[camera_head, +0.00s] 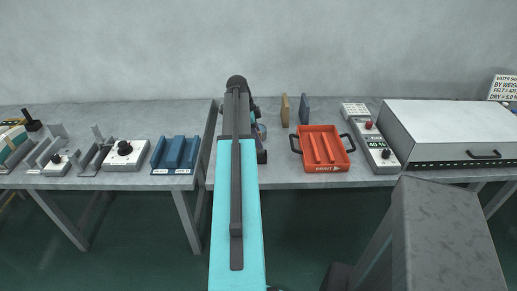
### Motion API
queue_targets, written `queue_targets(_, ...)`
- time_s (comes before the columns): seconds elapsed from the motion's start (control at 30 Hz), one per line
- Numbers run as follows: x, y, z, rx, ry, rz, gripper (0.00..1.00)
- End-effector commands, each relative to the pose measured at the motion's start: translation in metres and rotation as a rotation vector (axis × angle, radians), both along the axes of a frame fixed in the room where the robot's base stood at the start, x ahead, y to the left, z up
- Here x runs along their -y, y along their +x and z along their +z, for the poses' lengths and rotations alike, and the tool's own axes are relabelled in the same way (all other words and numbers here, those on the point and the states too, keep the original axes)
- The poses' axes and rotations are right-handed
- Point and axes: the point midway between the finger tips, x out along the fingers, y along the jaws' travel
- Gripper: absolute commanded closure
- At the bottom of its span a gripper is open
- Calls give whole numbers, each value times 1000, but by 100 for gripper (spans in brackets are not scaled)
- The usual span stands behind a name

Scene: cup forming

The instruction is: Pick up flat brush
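I cannot clearly make out a flat brush in the head view. A tan upright slab (284,110) and a dark blue upright slab (304,109) stand side by side at the back of the right-hand table; at this size I cannot tell what either is. My arm, with its cyan link, reaches forward over the table near the gap between the two tables. My gripper (261,132) is at its far end, left of the tan slab and mostly hidden behind the arm. I cannot see its fingers clearly or whether it holds anything.
An orange two-handled tray (340,160) sits right of my gripper. Beyond it are a grey control unit (384,158) and a large white-topped box (450,125). On the left table are a blue grooved block (175,155), a white knob box (124,155) and metal stands (93,158).

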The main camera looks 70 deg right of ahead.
Motion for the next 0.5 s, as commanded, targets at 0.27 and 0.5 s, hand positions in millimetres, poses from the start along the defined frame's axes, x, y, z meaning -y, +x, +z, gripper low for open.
queue_targets(0.27, 1, -8, -23, -1, 2, -2, 64)
queue_targets(0.5, 3, -13, -39, 0, 0, -2, 64)
